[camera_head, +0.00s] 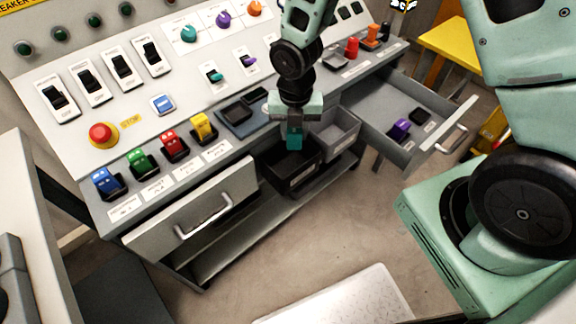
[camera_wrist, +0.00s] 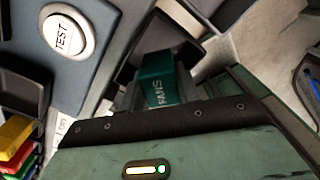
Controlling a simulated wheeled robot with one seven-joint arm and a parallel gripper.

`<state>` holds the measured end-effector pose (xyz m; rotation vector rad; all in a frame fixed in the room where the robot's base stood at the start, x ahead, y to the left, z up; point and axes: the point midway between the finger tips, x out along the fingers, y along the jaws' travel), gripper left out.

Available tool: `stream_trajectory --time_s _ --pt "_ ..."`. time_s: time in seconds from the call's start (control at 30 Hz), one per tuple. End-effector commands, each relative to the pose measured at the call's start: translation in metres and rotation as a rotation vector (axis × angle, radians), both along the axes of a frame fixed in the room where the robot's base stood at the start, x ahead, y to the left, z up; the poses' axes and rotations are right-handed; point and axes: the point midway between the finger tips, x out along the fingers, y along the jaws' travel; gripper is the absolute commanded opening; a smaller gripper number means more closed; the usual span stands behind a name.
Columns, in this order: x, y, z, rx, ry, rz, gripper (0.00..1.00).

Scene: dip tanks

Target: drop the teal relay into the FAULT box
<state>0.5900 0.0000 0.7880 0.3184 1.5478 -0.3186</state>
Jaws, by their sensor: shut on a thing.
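The teal relay (camera_head: 294,138) is held by my gripper (camera_head: 294,124), which is shut on it and points down in the head view. In the wrist view the teal relay (camera_wrist: 160,82) carries the word FANS and sits between the fingers of my gripper (camera_wrist: 163,88). A black open box (camera_head: 273,176) hangs at the console's front edge, below and behind the relay in the head view. It has a light label that is too small to read, so I cannot confirm it as the FAULT box. The relay hides part of its opening.
A grey open bin (camera_head: 343,141) adjoins the black box on the right. An open drawer (camera_head: 440,139) sticks out further right, holding a purple relay (camera_head: 400,128) and a black piece. Blue (camera_head: 106,181), green, red and yellow relays sit in sockets on the left ledge.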

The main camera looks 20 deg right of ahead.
Motion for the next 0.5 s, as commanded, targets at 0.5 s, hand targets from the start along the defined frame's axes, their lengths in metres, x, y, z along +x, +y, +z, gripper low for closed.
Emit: stream_trajectory --time_s 0.5 --pt "0.000 0.000 -0.042 0.001 -0.001 -0.002 0.08"
